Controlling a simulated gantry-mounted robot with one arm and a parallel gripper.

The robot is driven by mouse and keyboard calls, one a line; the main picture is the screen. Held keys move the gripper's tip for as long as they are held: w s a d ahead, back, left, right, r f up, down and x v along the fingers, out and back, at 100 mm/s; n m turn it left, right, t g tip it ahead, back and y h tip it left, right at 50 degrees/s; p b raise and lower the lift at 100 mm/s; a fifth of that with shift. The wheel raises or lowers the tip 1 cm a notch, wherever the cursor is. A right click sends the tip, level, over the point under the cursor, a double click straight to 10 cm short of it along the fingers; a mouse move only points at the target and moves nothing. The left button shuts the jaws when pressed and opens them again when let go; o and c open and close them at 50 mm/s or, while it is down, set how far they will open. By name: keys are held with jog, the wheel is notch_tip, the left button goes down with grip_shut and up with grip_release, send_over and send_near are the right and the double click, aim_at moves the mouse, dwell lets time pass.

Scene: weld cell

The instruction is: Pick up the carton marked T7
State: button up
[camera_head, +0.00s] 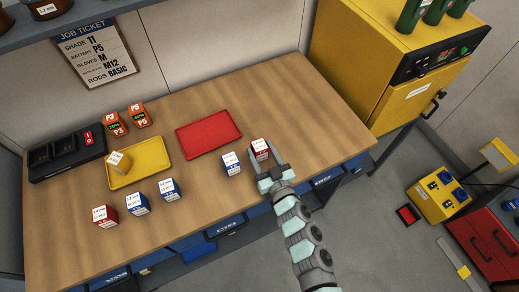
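Several small cartons with white tops stand on the wooden bench; their marks are too small to read, so I cannot tell which is T7. A red-and-white carton (260,146) and a blue-and-white carton (231,164) stand near the bench's front right. Another red carton (104,217) and two blue cartons (137,204) (168,190) stand at the front left. A yellowish carton (117,161) sits tilted in the yellow tray. My gripper (263,160) is open, its fingers apart at the right red carton; I cannot tell whether they touch it. The blue carton is just left of it.
The yellow tray (153,176) and an empty red tray (209,134) lie on the bench (270,100). Orange batteries (138,115) and a black charger (68,156) are at the left. A yellow cabinet (400,70) stands right of the bench. The bench's back right is clear.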

aim_at(261, 149)
grip_shut()
dwell(0.3)
jog(key=shift+r, duration=0.1)
notch_tip(261, 149, up, 20)
jog(key=p, duration=0.7)
